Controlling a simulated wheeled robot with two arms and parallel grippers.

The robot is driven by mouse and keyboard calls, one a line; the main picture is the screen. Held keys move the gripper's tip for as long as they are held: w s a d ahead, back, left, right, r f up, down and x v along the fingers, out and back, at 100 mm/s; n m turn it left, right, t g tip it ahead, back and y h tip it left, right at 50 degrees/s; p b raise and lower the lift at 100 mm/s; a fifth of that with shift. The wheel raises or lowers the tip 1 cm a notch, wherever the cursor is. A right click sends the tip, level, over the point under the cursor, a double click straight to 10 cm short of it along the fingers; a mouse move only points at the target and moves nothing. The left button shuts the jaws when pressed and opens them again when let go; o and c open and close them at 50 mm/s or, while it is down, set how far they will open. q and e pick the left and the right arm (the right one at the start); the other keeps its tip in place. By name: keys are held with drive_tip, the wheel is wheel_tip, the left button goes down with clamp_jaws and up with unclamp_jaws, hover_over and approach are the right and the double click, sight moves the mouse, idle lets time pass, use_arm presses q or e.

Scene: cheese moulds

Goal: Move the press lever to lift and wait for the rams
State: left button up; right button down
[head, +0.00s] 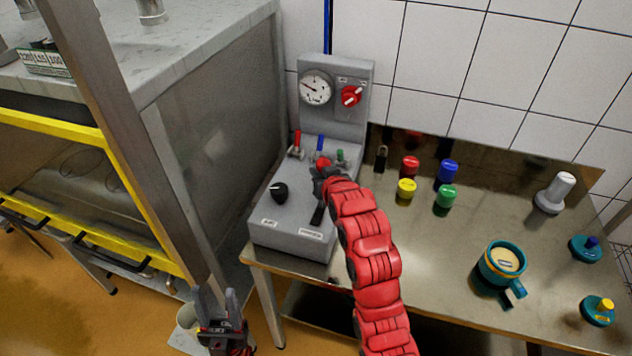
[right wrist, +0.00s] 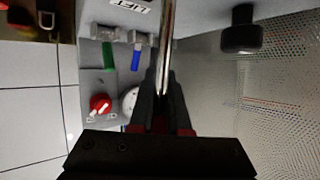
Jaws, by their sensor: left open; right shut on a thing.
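The press lever (right wrist: 167,40) shows in the right wrist view as a thin metal rod between the fingers of my right gripper (right wrist: 165,105). My right gripper is shut on it; a LIFT label (right wrist: 133,6) sits close beside the rod. In the head view my right gripper (head: 321,178) is over the grey control box (head: 285,228), and it and the red arm hide most of the lever. The lever's exact tilt cannot be told. My left gripper (head: 220,298) is open and empty, low in front of the bench. The rams are not clearly visible.
The box carries a dial gauge (head: 316,88), a red rotary switch (head: 351,95), a black knob (head: 279,192) and small coloured levers. A steel frame with yellow bars (head: 120,235) is at left.

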drive_tip(key=shift+w+d+f+m+g+b, duration=0.15)
drive_tip(key=shift+w+g+b, duration=0.15)
drive_tip(key=shift+w+g, duration=0.15)
drive_tip(key=shift+w+d+f+m+g+b, duration=0.15)
drive_tip(key=shift+w+d+m+g+b, duration=0.15)
drive_tip(key=shift+w, duration=0.25)
drive_tip(key=shift+w+d+f+m+g+b, duration=0.15)
drive_tip(key=shift+w+g+b, duration=0.1)
drive_tip(key=shift+w+g, duration=0.25)
drive_tip(key=c, duration=1)
unclamp_jaws()
drive_tip(key=shift+w, duration=0.1)
drive_tip(key=shift+o, duration=0.6)
drive_tip(key=shift+a+f, duration=0.1)
drive_tip(key=shift+f, duration=0.05)
drive_tip(key=shift+s+r, duration=0.2)
drive_tip(key=shift+s, duration=0.15)
drive_tip(key=p+v, duration=0.9)
drive_tip(key=v, duration=0.7)
drive_tip(key=shift+d+r, duration=0.3)
drive_tip(key=shift+d, duration=0.15)
